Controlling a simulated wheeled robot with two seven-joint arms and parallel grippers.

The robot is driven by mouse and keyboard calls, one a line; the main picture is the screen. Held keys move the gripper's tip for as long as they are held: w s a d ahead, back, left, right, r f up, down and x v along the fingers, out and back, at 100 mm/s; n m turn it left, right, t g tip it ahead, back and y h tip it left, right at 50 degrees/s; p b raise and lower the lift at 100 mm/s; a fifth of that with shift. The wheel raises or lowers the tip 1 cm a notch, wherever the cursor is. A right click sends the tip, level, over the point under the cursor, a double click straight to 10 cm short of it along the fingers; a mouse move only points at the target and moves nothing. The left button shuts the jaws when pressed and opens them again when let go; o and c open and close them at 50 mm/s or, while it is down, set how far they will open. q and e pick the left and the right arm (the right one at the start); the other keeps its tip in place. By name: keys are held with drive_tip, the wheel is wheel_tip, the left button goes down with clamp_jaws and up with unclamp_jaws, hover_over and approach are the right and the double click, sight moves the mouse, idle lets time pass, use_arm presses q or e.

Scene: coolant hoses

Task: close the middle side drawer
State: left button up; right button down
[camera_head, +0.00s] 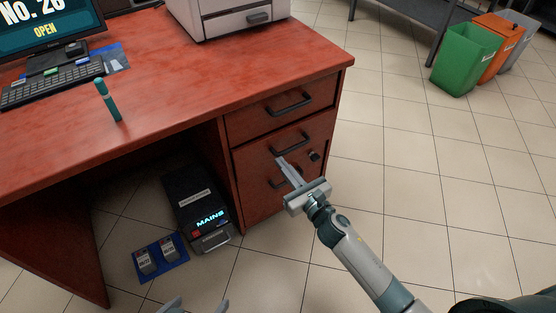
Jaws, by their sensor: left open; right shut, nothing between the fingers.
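The red-brown desk's side pedestal has three stacked drawers with dark bar handles. The middle side drawer (258,158) sits under the top drawer (258,121). Its front looks about level with its neighbours; I cannot tell whether a small gap remains. My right gripper (281,161) is shut and empty. Its fingertips appear in front of the middle drawer's lower part, just below its handle (291,145); I cannot tell whether they touch. The gripper partly hides the bottom drawer (258,203) and its handle. My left gripper (196,308) is open and empty at the bottom edge, only its fingertips showing.
A dark box marked MAINS (185,195) stands on the floor left of the drawers, beside a blue mat (176,268). A printer (228,18), keyboard (50,90) and teal marker (108,100) are on the desktop. Tiled floor right of the desk is clear up to the bins (466,62).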

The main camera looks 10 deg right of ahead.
use_arm(q)
drive_tip(key=shift+s, duration=0.2)
use_arm(e)
drive_tip(key=v, duration=0.6)
drive_tip(key=shift+s, duration=0.15)
